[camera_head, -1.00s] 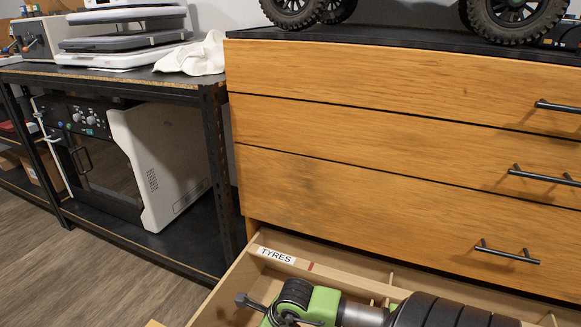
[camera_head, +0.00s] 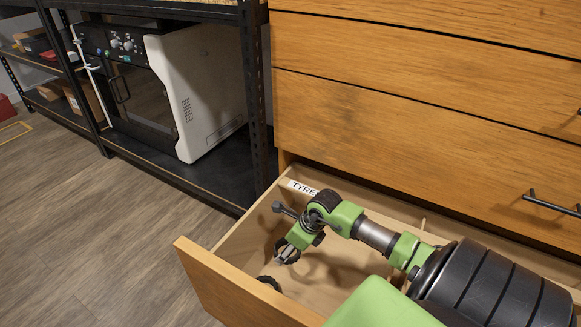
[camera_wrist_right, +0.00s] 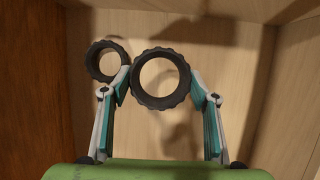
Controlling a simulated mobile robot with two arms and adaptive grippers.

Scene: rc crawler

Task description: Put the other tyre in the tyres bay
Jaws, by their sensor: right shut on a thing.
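My right gripper (camera_head: 287,254) reaches down into the open drawer. It is shut on a black knobbly tyre (camera_wrist_right: 136,82), with one finger on each side of it in the right wrist view. In the head view this held tyre is small and partly hidden by the fingers. A second black tyre (camera_head: 268,282) lies in the same bay near the drawer's front; it also shows in the right wrist view (camera_wrist_right: 92,62), left of the held one. The bay carries a TYRES label (camera_head: 303,188), partly covered by my arm. My left gripper is not in view.
The open drawer's front panel (camera_head: 240,292) and side wall (camera_head: 248,222) bound the bay. Closed wooden drawers (camera_head: 400,130) rise behind. A black shelf with a white-sided machine (camera_head: 205,95) stands at the left. The floor in front is clear.

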